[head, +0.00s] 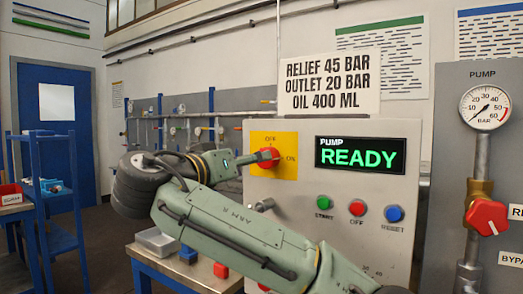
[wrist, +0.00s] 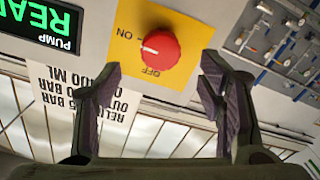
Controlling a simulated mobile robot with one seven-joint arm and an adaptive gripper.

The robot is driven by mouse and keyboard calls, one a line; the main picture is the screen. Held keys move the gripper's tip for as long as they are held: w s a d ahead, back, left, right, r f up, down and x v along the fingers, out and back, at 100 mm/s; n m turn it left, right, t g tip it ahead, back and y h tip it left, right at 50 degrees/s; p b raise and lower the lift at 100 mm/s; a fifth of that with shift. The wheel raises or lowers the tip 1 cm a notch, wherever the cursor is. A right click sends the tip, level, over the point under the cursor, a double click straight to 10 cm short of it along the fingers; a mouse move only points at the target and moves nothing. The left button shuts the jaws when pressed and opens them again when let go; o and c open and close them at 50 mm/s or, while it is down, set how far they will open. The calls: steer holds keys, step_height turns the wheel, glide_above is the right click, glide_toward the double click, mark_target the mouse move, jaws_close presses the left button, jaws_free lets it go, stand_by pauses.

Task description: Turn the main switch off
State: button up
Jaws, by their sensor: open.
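The main switch is a red round knob (wrist: 162,49) on a yellow plate (wrist: 190,25), marked ON and OFF. The wrist view shows it upside down, and the knob's white mark points toward the ON side. In the head view the yellow plate (head: 287,140) is on the grey panel, with OFF at its top and ON at its right. My gripper (wrist: 159,80) is open and empty, its two fingers apart with the knob between and beyond them. In the head view my gripper (head: 262,158) reaches to the plate and partly hides the knob; contact cannot be told.
The panel has a READY display (head: 361,154) and green (head: 323,202), red (head: 357,208) and blue (head: 394,214) buttons. A sign (head: 330,85) stands above. At right are a gauge (head: 485,107) and red valve handle (head: 487,216). A blue shelf (head: 40,190) stands left.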

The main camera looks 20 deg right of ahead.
steer(key=shift+p+x, duration=1.15)
steer(key=shift+x, duration=2.05)
steer(key=shift+f, duration=0.1)
steer(key=c, duration=1.2)
steer(key=shift+o, duration=0.2)
